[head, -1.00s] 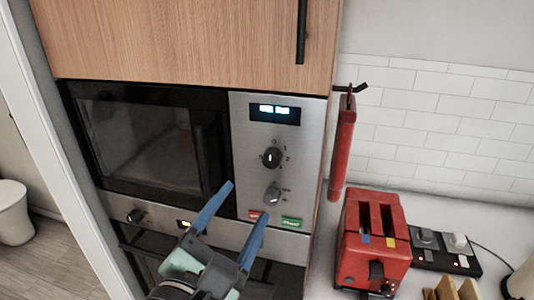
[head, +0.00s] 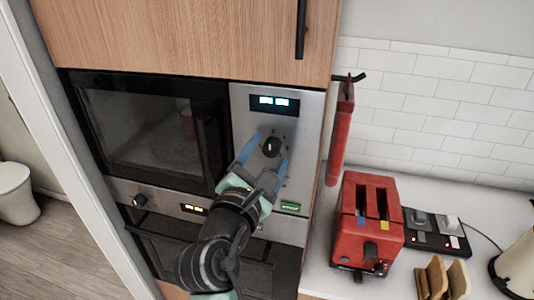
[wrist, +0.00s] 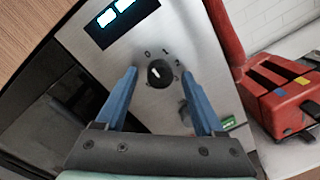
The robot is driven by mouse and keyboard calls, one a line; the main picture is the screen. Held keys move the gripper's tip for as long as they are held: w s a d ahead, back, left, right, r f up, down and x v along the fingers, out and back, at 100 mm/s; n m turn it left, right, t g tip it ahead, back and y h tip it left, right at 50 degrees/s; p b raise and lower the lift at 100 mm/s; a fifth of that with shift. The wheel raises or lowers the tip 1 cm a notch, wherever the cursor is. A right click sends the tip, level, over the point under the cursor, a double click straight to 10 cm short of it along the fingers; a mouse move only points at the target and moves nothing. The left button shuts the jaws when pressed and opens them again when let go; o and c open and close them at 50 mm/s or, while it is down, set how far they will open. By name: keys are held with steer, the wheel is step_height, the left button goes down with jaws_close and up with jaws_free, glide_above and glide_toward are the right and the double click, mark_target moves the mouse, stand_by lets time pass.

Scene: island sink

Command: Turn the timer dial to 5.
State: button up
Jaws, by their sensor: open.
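The timer dial (head: 272,147) is a round black knob with a white mark, on the steel panel right of the microwave door. In the wrist view the dial (wrist: 160,73) has the digits 0, 1 and 2 readable around its top and right; its mark points roughly up, near 0. The other digits are too small or covered. My gripper (head: 271,148) is open in front of the panel, with its blue fingers on either side of the dial. In the wrist view a gap shows between each finger and the knob; contact cannot be seen.
A lit display (head: 274,104) is above the dial. A green button (head: 291,207) is below, and my gripper hides the lower knob in the head view. A red toaster (head: 366,225) stands on the counter at right. A red object (head: 341,135) hangs beside the cabinet.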

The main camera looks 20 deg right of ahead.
jaws_close()
stand_by(0.4)
